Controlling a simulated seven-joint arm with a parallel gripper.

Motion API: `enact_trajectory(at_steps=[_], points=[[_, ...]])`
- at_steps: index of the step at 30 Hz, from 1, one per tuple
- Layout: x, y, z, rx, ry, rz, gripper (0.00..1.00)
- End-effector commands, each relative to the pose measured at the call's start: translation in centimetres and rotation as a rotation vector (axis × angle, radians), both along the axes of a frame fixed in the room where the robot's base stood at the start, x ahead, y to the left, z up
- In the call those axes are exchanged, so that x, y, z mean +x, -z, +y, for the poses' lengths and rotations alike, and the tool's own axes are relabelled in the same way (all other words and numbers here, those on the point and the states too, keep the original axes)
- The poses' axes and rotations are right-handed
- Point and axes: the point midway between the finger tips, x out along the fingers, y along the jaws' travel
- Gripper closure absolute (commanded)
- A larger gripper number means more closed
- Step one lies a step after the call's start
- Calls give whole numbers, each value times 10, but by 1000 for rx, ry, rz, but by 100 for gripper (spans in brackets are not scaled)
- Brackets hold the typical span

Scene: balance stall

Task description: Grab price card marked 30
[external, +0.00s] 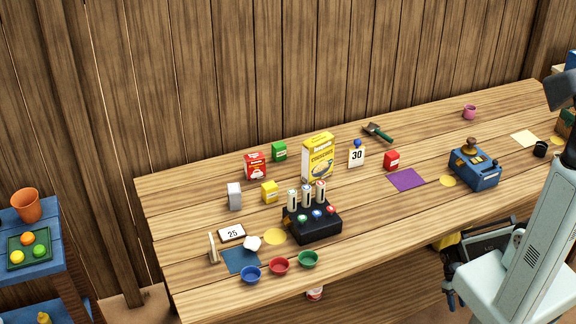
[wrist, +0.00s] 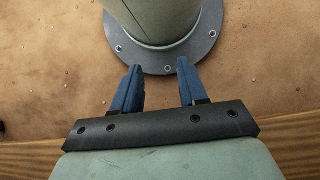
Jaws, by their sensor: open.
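The price card marked 30 (external: 356,156) stands upright on the wooden table, with a blue knob on top. It is right of a yellow cereal box and left of a small red box. Another card, marked 25 (external: 231,233), lies near the table's front left. In the wrist view my gripper (wrist: 160,88) is open and empty, its two blue fingers apart over a brown floor beside a round grey bolted base. The card does not show in the wrist view.
Near the card stand the yellow cereal box (external: 318,158), the small red box (external: 391,160) and a green-handled hammer (external: 378,132). A purple mat (external: 406,180) lies in front. A black rack (external: 312,222) and a blue scale (external: 474,168) stand on the table. The back middle right is fairly clear.

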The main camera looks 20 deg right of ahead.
Motion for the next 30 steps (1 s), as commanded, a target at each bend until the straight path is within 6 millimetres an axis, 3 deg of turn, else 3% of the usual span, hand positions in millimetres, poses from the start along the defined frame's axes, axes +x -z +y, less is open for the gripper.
enact_trajectory(at_steps=[10,27,30], points=[[0,0,0,0,0,0,56],[0,0,0,0,0,0,1],[0,0,0,0,0,0,0]])
